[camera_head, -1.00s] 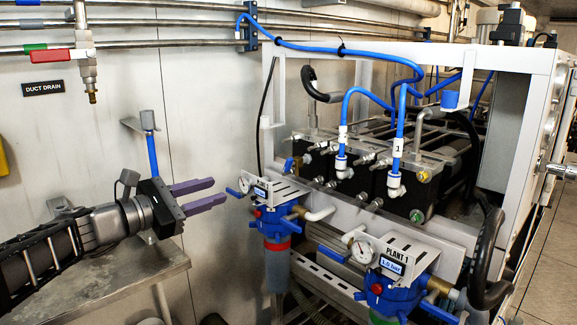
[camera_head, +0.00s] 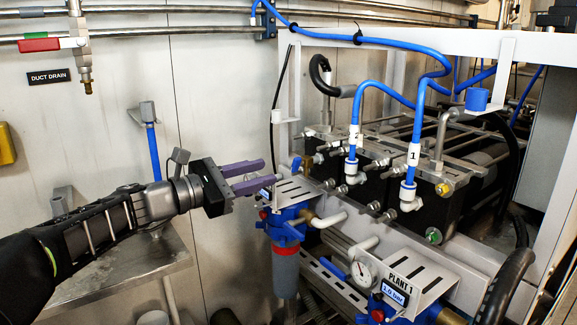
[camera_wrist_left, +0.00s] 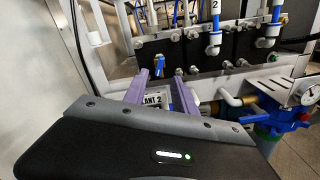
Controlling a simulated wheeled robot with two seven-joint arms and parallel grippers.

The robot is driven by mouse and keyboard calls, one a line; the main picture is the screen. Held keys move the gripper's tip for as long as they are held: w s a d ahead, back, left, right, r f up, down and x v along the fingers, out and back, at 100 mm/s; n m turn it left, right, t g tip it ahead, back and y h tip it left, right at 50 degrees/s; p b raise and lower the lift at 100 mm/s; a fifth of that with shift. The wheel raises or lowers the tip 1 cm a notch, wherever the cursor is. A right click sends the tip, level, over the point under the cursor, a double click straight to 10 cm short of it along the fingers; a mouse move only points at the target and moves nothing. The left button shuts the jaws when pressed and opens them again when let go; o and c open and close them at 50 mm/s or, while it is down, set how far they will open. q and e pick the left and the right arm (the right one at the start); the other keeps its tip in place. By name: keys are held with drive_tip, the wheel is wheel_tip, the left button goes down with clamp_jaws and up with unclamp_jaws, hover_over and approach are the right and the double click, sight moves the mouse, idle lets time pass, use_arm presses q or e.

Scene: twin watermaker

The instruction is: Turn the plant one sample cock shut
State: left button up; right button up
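My left gripper (camera_head: 268,172) reaches in from the left in the head view. Its two purple fingers are apart with nothing between them. In the left wrist view the fingers (camera_wrist_left: 162,76) frame part of a PLANT 2 plate (camera_wrist_left: 152,99). A small blue lever on a brass body (camera_head: 297,164) stands just right of the fingertips, apparently apart from them. A blue lever (camera_wrist_left: 158,71) also shows between the fingers in the wrist view. The PLANT 1 plate (camera_head: 405,268) is lower right, with a blue lever (camera_head: 336,269) to its left. I cannot tell which lever is the plant one sample cock.
A blue filter housing with a red collar (camera_head: 286,249) hangs below the gripper. A steel bench (camera_head: 130,271) lies under my left arm. The white frame (camera_head: 420,40) crosses above.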

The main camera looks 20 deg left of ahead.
sight(293, 164)
use_arm(q)
drive_tip(key=p+x, duration=0.1)
drive_tip(key=x, duration=0.6)
drive_tip(key=shift+w+d, duration=0.1)
drive_tip(key=shift+w, duration=0.05)
drive_tip(key=shift+c, duration=0.4)
clamp_jaws()
